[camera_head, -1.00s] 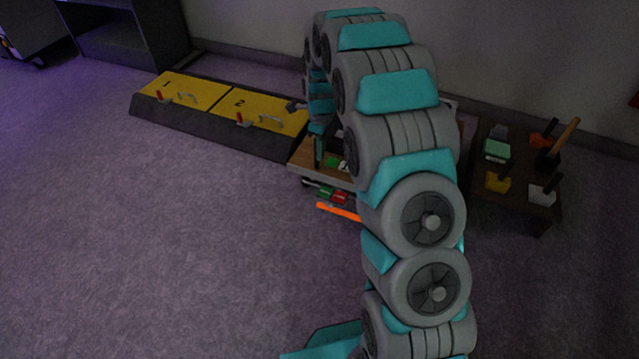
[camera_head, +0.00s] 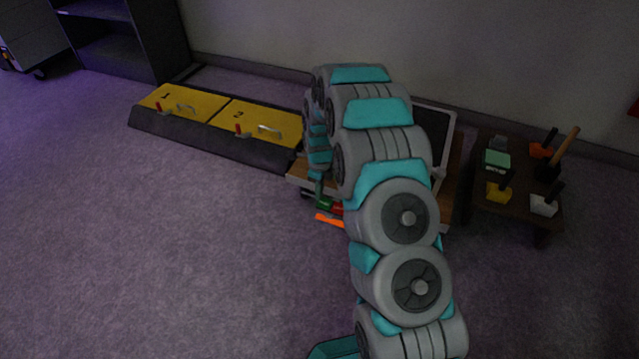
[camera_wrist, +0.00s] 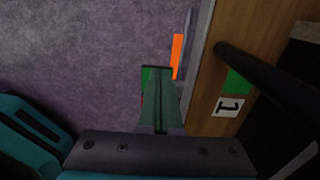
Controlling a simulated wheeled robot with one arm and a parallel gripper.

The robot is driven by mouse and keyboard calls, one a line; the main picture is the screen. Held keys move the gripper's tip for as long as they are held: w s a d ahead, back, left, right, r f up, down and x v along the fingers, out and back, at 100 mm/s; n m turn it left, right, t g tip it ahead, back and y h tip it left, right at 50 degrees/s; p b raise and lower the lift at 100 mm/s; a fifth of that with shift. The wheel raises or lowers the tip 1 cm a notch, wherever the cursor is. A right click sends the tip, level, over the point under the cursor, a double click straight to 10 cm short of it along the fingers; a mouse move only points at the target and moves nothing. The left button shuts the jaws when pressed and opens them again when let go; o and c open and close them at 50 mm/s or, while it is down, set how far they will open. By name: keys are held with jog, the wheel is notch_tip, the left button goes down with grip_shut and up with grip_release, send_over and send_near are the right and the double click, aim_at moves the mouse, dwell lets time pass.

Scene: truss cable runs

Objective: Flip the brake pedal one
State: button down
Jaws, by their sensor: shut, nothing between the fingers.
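A small green-and-red pedal sits low at the cart's near side; its green part (camera_head: 322,204) and red part (camera_head: 337,209) show in the head view. In the wrist view its green part (camera_wrist: 146,76) and a sliver of red (camera_wrist: 142,99) show beside my gripper (camera_wrist: 157,70), which hides the rest. An orange bar (camera_head: 329,221) lies just in front of it, also in the wrist view (camera_wrist: 178,57). My gripper (camera_head: 318,194) is shut and empty, pointing down over the pedal. I cannot tell whether it touches.
The cart's wooden top (camera_wrist: 205,85) carries a "1" label (camera_wrist: 228,106); a dark bar (camera_wrist: 270,80) crosses above it. Yellow numbered panels (camera_head: 180,103) on a dark base stand left. A dark table (camera_head: 515,205) with coloured blocks stands right. The front-left floor is clear.

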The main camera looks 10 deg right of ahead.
jog(key=shift+f, duration=0.6)
jog(key=shift+w+f, duration=0.1)
